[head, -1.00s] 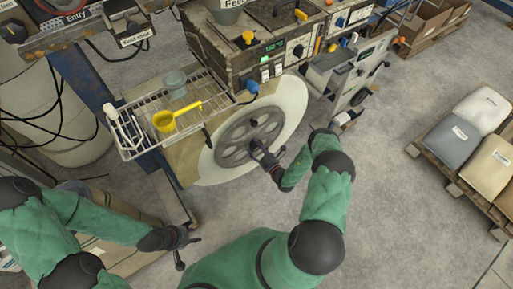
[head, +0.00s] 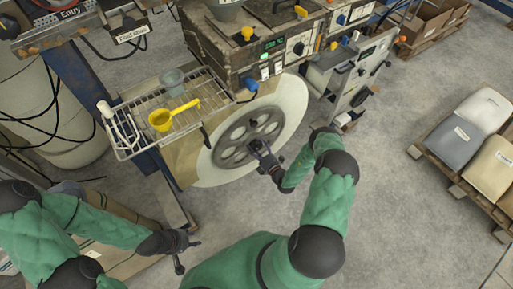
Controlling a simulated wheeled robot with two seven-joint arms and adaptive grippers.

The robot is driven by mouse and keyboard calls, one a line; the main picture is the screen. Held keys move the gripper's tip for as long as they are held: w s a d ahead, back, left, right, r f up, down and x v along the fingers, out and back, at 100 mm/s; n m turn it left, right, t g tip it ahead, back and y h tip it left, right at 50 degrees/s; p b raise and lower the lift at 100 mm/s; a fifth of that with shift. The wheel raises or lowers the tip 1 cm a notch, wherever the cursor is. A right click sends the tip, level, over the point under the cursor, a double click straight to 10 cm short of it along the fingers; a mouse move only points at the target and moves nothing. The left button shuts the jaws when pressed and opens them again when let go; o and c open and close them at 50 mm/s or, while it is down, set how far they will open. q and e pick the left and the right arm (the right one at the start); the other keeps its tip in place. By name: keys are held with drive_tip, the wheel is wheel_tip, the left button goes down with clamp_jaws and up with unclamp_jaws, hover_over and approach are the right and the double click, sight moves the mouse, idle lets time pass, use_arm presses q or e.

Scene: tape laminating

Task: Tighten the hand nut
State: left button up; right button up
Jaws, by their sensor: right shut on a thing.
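The hand nut appears to be the grey spoked wheel (head: 230,151) on the front of a large pale roll (head: 290,97) below the machine. My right gripper (head: 257,148) is at the lower right part of the wheel, shut on it. The fingers and wrist cover that part of the wheel, so the exact contact is hidden. My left gripper (head: 193,243) hangs low at the left, away from the wheel, with nothing seen in it. Its fingers are too small to tell open from shut.
The machine's control panel (head: 290,52) is above. A pallet (head: 450,186) with sacks stands at the right. Floor between is clear.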

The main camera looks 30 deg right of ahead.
drive_tip(key=m, duration=0.3)
drive_tip(key=a+m, duration=0.1)
drive_tip(key=m, duration=0.2)
drive_tip(key=shift+s, duration=0.1)
idle(0.5)
drive_tip(key=o, duration=1.2)
drive_tip(key=shift+a, duration=0.1)
drive_tip(key=shift+c, duration=0.2)
drive_tip(key=shift+d, duration=0.25)
drive_tip(key=shift+s+d, duration=0.15)
drive_tip(key=shift+s, duration=0.25)
drive_tip(key=s, duration=1.1)
drive_tip(key=shift+d, duration=0.25)
